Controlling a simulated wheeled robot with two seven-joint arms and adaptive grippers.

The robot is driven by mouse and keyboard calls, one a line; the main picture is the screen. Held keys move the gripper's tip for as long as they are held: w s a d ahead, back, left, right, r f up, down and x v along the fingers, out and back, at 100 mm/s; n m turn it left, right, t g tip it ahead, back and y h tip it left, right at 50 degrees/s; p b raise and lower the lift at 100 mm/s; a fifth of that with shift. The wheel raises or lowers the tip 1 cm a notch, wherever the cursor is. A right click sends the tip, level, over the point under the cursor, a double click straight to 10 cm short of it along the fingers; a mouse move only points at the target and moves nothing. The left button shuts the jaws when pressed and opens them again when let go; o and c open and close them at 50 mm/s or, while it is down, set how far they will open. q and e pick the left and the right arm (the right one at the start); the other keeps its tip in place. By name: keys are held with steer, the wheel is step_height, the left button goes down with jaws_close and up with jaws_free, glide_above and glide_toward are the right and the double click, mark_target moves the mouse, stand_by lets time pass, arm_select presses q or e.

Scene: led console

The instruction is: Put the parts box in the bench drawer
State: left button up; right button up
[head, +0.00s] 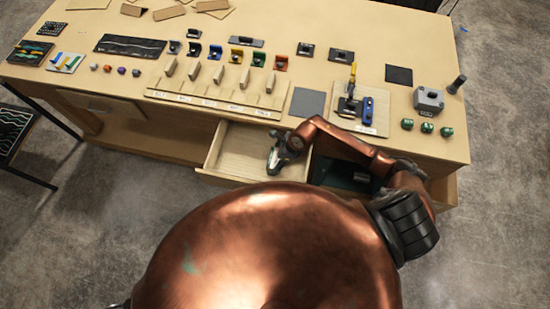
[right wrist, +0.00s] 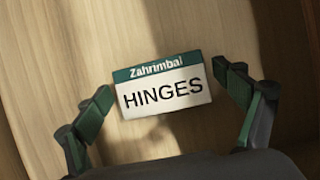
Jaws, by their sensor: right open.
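The parts box (right wrist: 162,86), white with a green band and the word HINGES, lies flat on pale wood in the right wrist view. The bench drawer (head: 231,150) is pulled open at the front of the bench in the head view. My right gripper (head: 279,156) is over the right part of this drawer, pointing down. In the right wrist view the right gripper (right wrist: 163,84) is open, one green-padded finger on each side of the box, with gaps between. The wood under the box appears to be the drawer floor. In the head view I cannot make out the box. My left gripper is not seen.
The bench top (head: 120,75) carries wooden holders (head: 218,85), coloured blocks, a grey button box (head: 429,100) and green knobs (head: 427,127). A dark green compartment (head: 340,177) lies right of the drawer, partly behind my right arm. A dark-framed stand (head: 14,127) is at the left.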

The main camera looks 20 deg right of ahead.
steer(key=v, duration=1.2)
steer(key=shift+b, duration=0.4)
